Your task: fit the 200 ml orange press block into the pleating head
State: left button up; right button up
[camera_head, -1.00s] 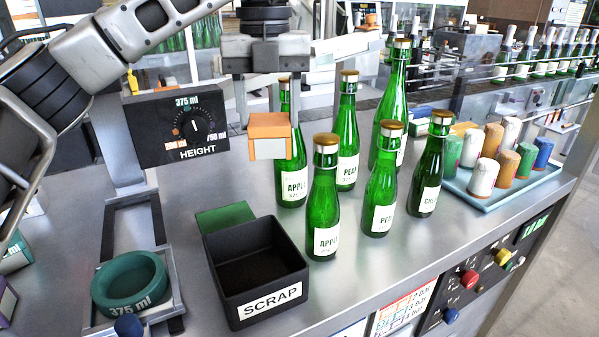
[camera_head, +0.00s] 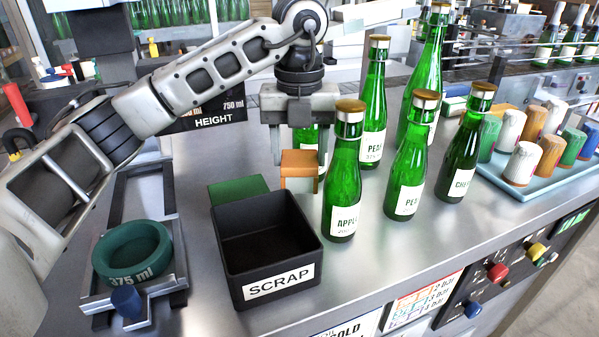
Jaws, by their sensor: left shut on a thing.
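The block is just behind the black SCRAP bin, in front of a mostly hidden green bottle. Any volume marking on it is too small to read. A teal ring (camera_head: 132,252) marked 375 ml lies in a metal cradle at lower left. The HEIGHT panel (camera_head: 215,119) is partly covered by my left arm. I cannot identify the pleating head with certainty. My right gripper is not in view.
The SCRAP bin (camera_head: 276,277) stands open at centre, with a green flat piece (camera_head: 234,188) behind it. Several green bottles (camera_head: 407,180) stand close on the right of the block. A pale blue tray (camera_head: 520,182) holds coloured caps. The counter is clear between cradle and bin.

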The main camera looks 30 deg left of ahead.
aim_at(300, 157)
pick_arm(q)
jog(key=shift+f, duration=2.1)
jog(key=shift+f, duration=0.2)
jog(key=o, duration=1)
jog(key=shift+o, duration=0.2)
